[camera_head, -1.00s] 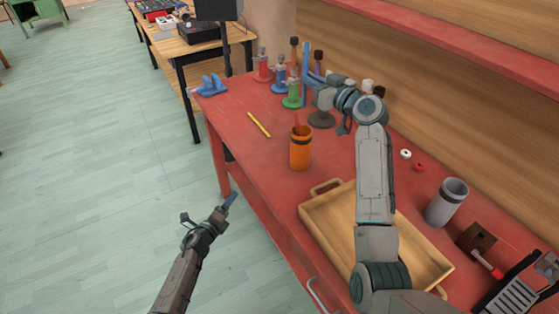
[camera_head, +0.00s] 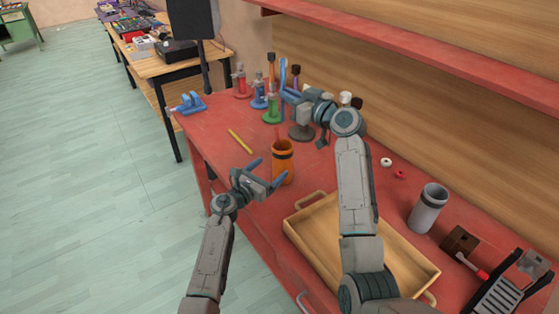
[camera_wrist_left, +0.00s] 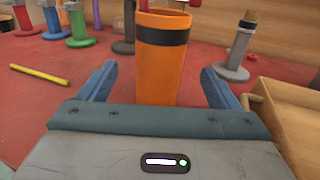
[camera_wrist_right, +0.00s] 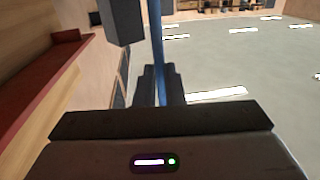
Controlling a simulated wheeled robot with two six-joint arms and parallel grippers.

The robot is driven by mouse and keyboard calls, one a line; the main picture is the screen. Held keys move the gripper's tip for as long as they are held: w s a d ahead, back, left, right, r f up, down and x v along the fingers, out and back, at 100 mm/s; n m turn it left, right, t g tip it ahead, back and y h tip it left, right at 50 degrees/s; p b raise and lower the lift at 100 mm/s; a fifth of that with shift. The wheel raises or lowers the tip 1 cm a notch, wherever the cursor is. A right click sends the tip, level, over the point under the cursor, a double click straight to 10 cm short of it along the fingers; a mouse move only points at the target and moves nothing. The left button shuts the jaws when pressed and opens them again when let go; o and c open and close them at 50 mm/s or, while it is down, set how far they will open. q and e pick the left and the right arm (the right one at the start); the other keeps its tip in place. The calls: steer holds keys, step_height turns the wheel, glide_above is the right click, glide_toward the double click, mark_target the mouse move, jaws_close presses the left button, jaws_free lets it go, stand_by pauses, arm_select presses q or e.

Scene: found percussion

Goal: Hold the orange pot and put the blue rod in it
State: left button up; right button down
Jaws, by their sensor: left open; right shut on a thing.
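The orange pot (camera_head: 283,163), with a dark band near its top, stands upright on the red table. A thin reddish stick shows at its mouth; I cannot tell whether it is inside or behind. My left gripper (camera_head: 267,172) is open low in front of the pot. In the left wrist view the pot (camera_wrist_left: 161,65) is between and just beyond the blue fingers, with a gap at each side. My right gripper (camera_head: 288,96) is shut on the blue rod (camera_head: 283,72) and holds it roughly upright above the stands at the back. The rod (camera_wrist_right: 157,45) also shows in the right wrist view.
Red, blue and green stands (camera_head: 272,108) are behind the pot. A yellow stick (camera_head: 240,141) lies left of it. A wooden tray (camera_head: 311,250) is to its right, with a grey pot (camera_head: 428,208) beyond. A red shelf (camera_head: 430,61) overhangs the back.

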mark_target(285, 156)
arm_select(q)
steer(key=x, duration=0.9)
steer(key=c, duration=1.2)
steer(key=shift+o, duration=0.2)
